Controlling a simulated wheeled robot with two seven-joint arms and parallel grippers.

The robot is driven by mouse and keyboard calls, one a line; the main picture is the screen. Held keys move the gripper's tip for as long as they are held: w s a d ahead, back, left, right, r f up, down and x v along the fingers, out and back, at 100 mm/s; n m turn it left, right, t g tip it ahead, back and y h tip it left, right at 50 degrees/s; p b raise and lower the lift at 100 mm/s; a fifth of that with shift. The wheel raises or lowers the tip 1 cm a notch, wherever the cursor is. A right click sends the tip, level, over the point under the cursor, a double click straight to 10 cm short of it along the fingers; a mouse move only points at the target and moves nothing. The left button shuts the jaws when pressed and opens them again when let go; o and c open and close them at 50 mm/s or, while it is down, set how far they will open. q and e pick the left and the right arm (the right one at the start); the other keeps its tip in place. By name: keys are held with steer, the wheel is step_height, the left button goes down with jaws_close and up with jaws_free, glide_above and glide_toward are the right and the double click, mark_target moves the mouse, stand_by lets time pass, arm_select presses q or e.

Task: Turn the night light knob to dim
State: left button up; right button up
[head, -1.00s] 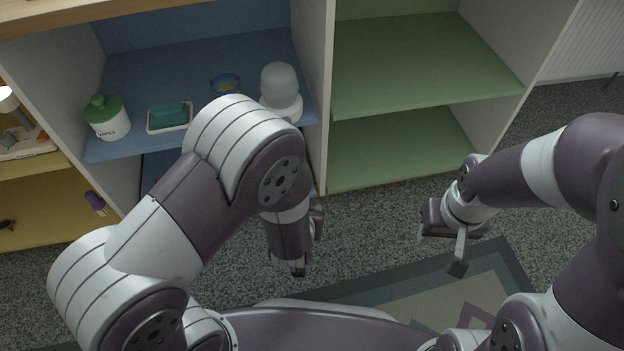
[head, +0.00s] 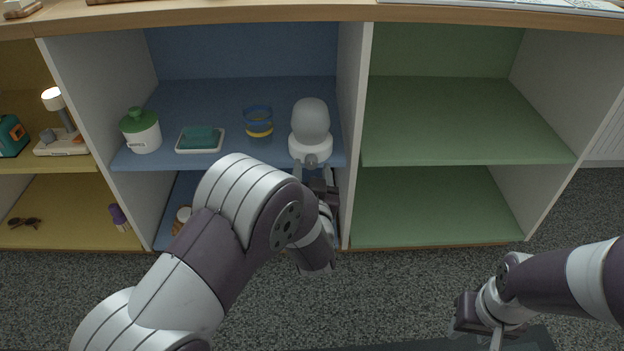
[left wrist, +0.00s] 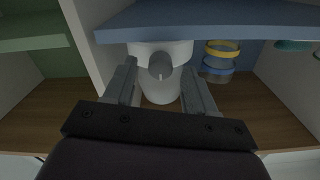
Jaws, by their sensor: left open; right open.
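The night light (head: 310,121) has a pale grey dome on a white base and stands at the front right of the blue shelf. Its small grey knob (head: 311,160) faces out from the base front. The knob also shows in the left wrist view (left wrist: 160,66). My left gripper (head: 312,173) is open just in front of the base. In the left wrist view its fingers (left wrist: 158,76) lie on either side of the knob; I cannot tell whether they touch it. My right gripper (head: 476,335) is open and empty, low over the floor at the lower right.
On the blue shelf (head: 225,95), left of the night light, are stacked blue and yellow rings (head: 258,122), a teal block in a white dish (head: 200,139) and a green-lidded jar (head: 141,131). A grey divider (head: 352,120) stands close on the right. The green shelves (head: 460,120) are empty.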

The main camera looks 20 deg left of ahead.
arm_select(q)
steer(key=shift+w+a, duration=0.15)
steer(key=shift+w, duration=0.35)
jaws_close()
steer(key=shift+r+m+p, duration=0.2)
steer(key=shift+m+p, duration=0.1)
steer(key=shift+p, duration=0.15)
steer(key=m+p, duration=1)
steer(key=p, duration=0.2)
steer(key=shift+m+p, duration=0.35)
steer(key=shift+m, duration=0.05)
steer(key=m+p, duration=0.2)
steer(key=m, duration=0.1)
steer(key=shift+f+m+p, duration=0.2)
steer(key=shift+m+p, duration=0.9)
steer(key=shift+m, duration=0.5)
